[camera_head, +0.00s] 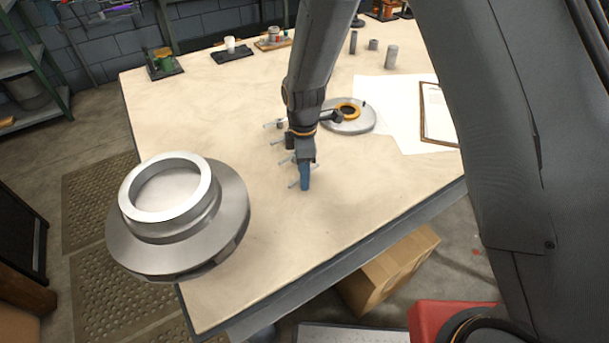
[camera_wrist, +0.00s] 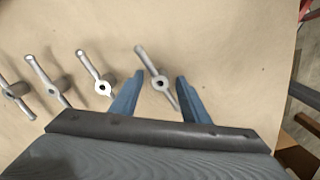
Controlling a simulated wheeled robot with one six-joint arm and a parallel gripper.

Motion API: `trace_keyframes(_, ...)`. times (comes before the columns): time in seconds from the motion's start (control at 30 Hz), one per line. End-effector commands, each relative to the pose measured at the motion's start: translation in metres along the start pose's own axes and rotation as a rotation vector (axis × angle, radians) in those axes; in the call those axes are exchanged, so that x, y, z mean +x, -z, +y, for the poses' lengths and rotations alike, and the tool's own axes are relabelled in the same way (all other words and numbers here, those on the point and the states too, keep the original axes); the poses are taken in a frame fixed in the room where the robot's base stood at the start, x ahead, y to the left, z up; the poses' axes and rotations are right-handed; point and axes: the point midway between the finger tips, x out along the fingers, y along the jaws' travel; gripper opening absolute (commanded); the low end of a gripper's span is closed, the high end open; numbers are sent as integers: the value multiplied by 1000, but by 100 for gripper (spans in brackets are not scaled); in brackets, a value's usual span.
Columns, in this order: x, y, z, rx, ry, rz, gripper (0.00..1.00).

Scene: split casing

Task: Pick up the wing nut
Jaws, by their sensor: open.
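Several grey metal wing nuts, each with two long arms and a holed hub, lie in a row on the table. In the wrist view the rightmost wing nut (camera_wrist: 158,80) lies between the two blue fingertips of my gripper (camera_wrist: 155,95), its lower arm reaching down into the gap. My gripper is open, and I cannot tell whether a finger touches the nut. Another wing nut (camera_wrist: 101,85) lies just left of the left finger, with more (camera_wrist: 46,80) further left. In the head view my gripper (camera_head: 304,187) is low over the table and partly hides the row.
A large metal flanged casing part (camera_head: 225,215) stands at the table's left front. A round grey plate with an orange ring (camera_head: 362,122) lies behind my gripper. Paper and a framed sheet (camera_head: 433,115) lie right. The table (camera_head: 330,220) is clear in front of my gripper.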

Motion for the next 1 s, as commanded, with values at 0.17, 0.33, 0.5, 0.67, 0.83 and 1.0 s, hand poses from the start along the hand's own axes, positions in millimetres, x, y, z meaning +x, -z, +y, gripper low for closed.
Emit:
trace_keyframes(0.17, 0, 0, 0, 0, 0, 0, 35)
trace_keyframes(0.33, 0, 0, 0, 0, 0, 0, 6)
trace_keyframes(0.5, 0, 0, 0, 0, 0, 0, 0)
trace_keyframes(0.67, -1, 0, 0, 0, 0, 0, 0)
trace_keyframes(0.83, -8, 0, 0, 0, 0, 0, 0)
trace_keyframes(1.0, -28, 0, 1, 0, -3, 1, 0)
